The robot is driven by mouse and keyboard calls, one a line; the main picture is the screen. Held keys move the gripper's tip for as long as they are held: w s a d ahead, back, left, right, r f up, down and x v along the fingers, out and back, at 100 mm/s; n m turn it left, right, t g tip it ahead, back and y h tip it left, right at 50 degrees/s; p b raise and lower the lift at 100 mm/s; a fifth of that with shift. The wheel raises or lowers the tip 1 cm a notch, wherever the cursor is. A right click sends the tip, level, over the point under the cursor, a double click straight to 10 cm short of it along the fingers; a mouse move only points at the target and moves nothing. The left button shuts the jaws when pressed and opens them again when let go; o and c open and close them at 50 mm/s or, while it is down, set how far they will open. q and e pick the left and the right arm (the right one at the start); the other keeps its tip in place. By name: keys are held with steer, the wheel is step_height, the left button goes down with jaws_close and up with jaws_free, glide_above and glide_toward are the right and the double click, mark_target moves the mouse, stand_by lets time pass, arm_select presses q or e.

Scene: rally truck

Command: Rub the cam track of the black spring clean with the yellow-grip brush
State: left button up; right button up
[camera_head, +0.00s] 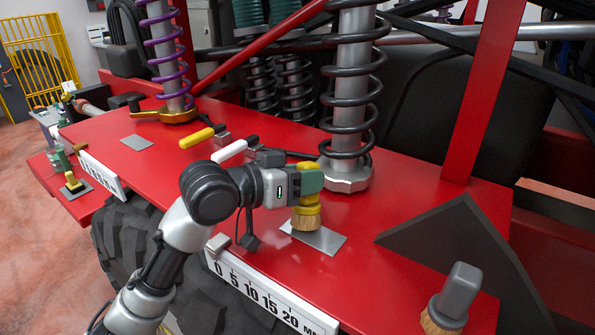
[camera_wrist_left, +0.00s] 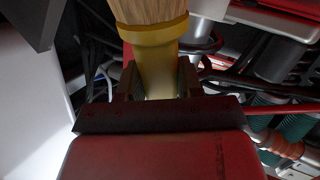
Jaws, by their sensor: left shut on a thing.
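My left gripper (camera_head: 309,186) is shut on the yellow-grip brush (camera_head: 307,211), held upright with its tan bristles down, at a small grey plate (camera_head: 322,239). I cannot tell whether the bristles touch the plate. In the left wrist view the brush's yellow band (camera_wrist_left: 153,34) and bristles show beyond my fingers (camera_wrist_left: 158,82). The black spring (camera_head: 352,92) stands upright around a grey damper, behind and right of the brush. Its silver notched collar (camera_head: 346,179) sits at the base, apart from the brush. The cam track is not clearly visible. My right gripper is not in view.
A grey-handled brush (camera_head: 449,300) stands at the lower right, beside a dark triangular plate (camera_head: 462,238). A yellow-handled tool (camera_head: 197,138) and a white-handled tool (camera_head: 230,151) lie behind my arm. A purple spring (camera_head: 165,52) stands left. A millimetre scale (camera_head: 262,296) lines the front edge.

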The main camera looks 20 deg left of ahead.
arm_select(q)
steer(key=shift+f, duration=0.1)
steer(key=shift+w+a+f, duration=0.1)
steer(key=shift+w+a, duration=0.05)
steer(key=shift+a, duration=0.35)
steer(key=shift+w+a, duration=0.15)
steer(key=shift+a, duration=0.35)
steer(key=shift+w+a, duration=0.45)
steer(key=shift+a, duration=0.4)
step_height(320, 180, up, 6)
steer(key=shift+p, duration=0.45)
